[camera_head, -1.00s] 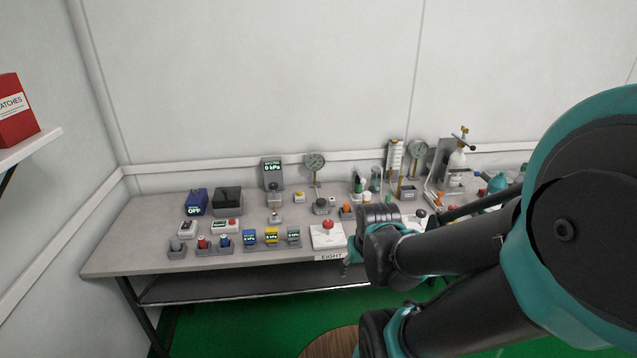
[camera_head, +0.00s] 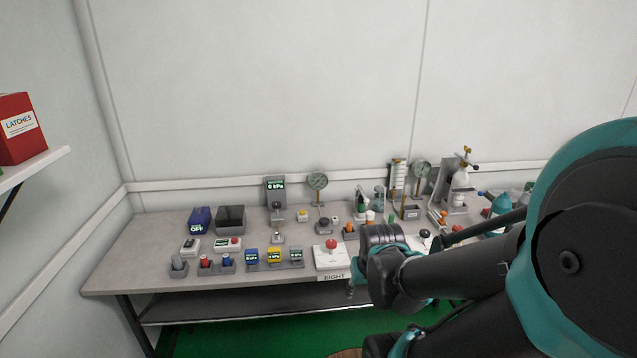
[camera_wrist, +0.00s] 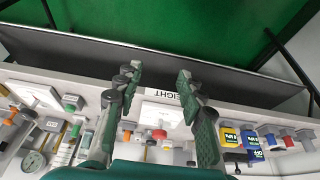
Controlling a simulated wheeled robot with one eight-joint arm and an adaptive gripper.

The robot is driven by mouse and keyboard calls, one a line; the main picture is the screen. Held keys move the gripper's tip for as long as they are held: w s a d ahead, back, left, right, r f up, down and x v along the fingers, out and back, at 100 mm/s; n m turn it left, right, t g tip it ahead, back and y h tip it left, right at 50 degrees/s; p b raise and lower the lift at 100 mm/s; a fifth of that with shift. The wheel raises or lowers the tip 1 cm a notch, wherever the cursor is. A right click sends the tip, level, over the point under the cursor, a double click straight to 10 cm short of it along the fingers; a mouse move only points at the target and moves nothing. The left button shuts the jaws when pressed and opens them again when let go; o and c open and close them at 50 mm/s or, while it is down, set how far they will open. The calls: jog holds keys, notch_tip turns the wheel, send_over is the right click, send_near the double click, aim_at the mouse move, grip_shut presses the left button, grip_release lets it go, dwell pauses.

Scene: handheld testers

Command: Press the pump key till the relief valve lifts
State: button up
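Three handheld testers stand in a row near the bench front: blue (camera_head: 251,257), yellow (camera_head: 274,256) and grey (camera_head: 296,256), with small lit screens. The blue (camera_wrist: 250,142) and yellow (camera_wrist: 229,139) ones also show in the wrist view. I cannot tell which part is the pump key or the relief valve. A grey stand (camera_head: 276,188) behind shows 0 kPa. My gripper (camera_wrist: 158,76) is open and empty, with its two fingers apart near the bench's front edge. In the head view it is mostly hidden by my arm.
Bare bench top (camera_head: 130,255) lies at the left.

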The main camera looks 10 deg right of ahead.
grip_shut()
dwell(1.2)
